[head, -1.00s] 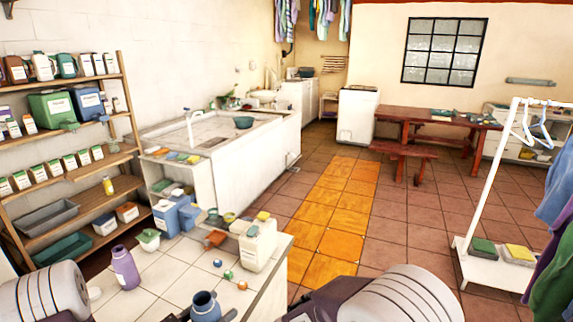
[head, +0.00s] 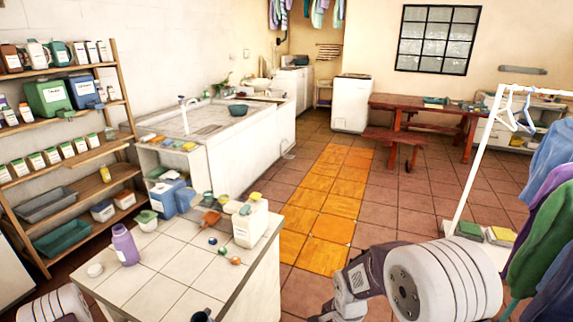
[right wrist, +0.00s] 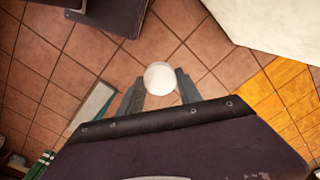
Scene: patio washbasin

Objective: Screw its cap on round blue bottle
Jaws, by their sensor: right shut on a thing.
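Only the top of the round blue bottle (head: 202,316) shows, at the bottom edge of the head view in front of the tiled counter. Its open mouth faces up and the rest is cut off. My right gripper (right wrist: 159,82) is shut on a round white cap (right wrist: 160,77), held between its fingertips above the floor in the right wrist view. In the head view my right arm is at the lower right, and the cap is not seen there. My left arm shows at the lower left corner, but its gripper is out of the picture.
The tiled counter (head: 170,285) holds a purple bottle (head: 125,245), a white disc (head: 95,270), a white jug (head: 250,222) and several small coloured balls. A shelf rack (head: 130,110) stands left. A clothes rack (head: 470,160) stands right. Tiled floor is open between.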

